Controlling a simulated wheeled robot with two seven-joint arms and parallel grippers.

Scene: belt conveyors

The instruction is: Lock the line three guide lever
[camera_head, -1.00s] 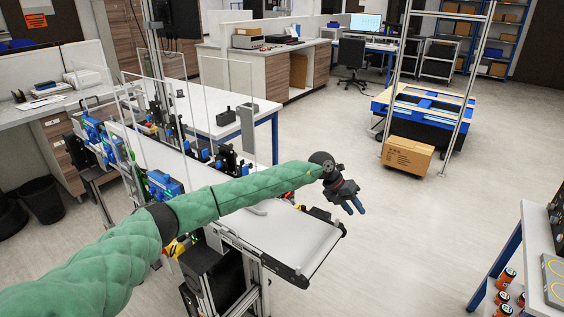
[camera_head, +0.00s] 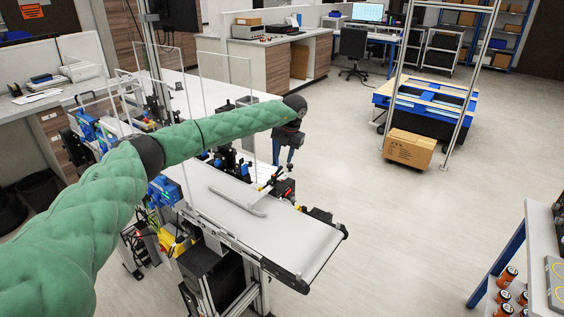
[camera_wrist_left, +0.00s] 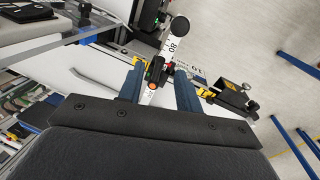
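My left gripper (camera_head: 283,156) is above the far side of the belt conveyor (camera_head: 285,238) in the head view, fingers pointing down. The left wrist view shows its two blue fingers (camera_wrist_left: 158,88) apart, with nothing clamped between them. A pale strip with number marks (camera_wrist_left: 167,48) runs between and past the fingertips, with a round black knob (camera_wrist_left: 180,24) at its far end. It looks like the guide lever, but I cannot tell for sure or read its lock state. A red-orange part (camera_wrist_left: 153,72) sits on it. Contact with the fingers is unclear. My right gripper is out of view.
A curved grey guide rail (camera_head: 237,202) lies over the belt. A black block with yellow parts (camera_wrist_left: 232,98) sits right of the fingers in the wrist view. Clear panels (camera_head: 228,80) stand behind my arm.

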